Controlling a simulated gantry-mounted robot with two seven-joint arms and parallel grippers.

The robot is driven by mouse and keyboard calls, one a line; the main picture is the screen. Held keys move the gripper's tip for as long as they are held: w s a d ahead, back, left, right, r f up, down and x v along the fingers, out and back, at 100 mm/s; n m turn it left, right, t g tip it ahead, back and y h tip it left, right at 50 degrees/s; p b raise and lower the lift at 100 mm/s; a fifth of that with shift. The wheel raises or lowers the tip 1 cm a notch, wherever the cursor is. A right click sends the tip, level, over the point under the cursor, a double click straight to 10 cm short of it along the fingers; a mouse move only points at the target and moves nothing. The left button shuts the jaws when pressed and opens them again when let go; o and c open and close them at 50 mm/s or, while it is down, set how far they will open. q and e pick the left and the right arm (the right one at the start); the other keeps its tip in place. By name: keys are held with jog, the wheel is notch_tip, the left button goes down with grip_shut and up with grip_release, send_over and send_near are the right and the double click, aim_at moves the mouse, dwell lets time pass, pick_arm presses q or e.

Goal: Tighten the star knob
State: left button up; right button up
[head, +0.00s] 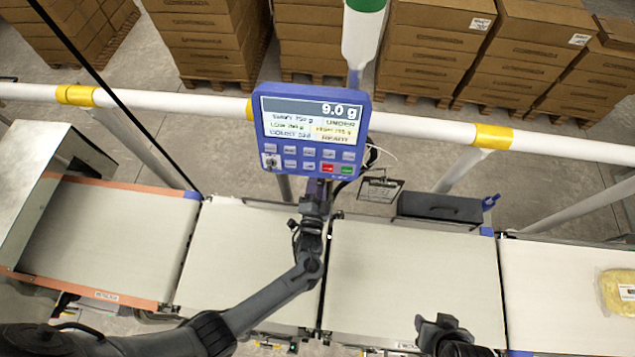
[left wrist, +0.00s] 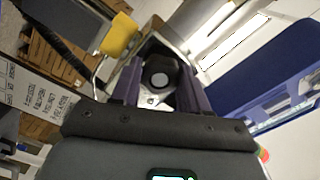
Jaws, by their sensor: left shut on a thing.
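The star knob (left wrist: 160,77) is a dark round knob with a pale grey centre, in the middle of the left wrist view. The two fingers of my left gripper (left wrist: 160,88) stand on either side of it and are shut on it. In the head view my left gripper (head: 319,190) reaches up to the lower edge of the blue display unit (head: 311,130), and the knob is hidden there. My right gripper (head: 443,328) is low in the head view, over the belt's near edge, away from the display; its finger gap is unclear.
The display reads 9.0 g and UNDER. A white rail (head: 415,124) with yellow joints runs behind it. Pale belt sections (head: 410,275) lie below, with a yellow pack (head: 615,292) at far right. A black box (head: 438,207) sits at the belt's far edge. Stacked cartons (head: 430,50) stand behind.

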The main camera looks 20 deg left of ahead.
pick_arm(q)
jog(key=shift+r+m+p, duration=0.1)
jog(key=shift+m+p, duration=1.05)
jog(key=shift+m, duration=3.05)
jog(key=o, duration=1)
jog(key=shift+o, duration=0.2)
jog(key=shift+s, duration=0.15)
jog(key=v, duration=1)
jog(key=shift+s, duration=0.25)
jog(key=shift+d, duration=0.1)
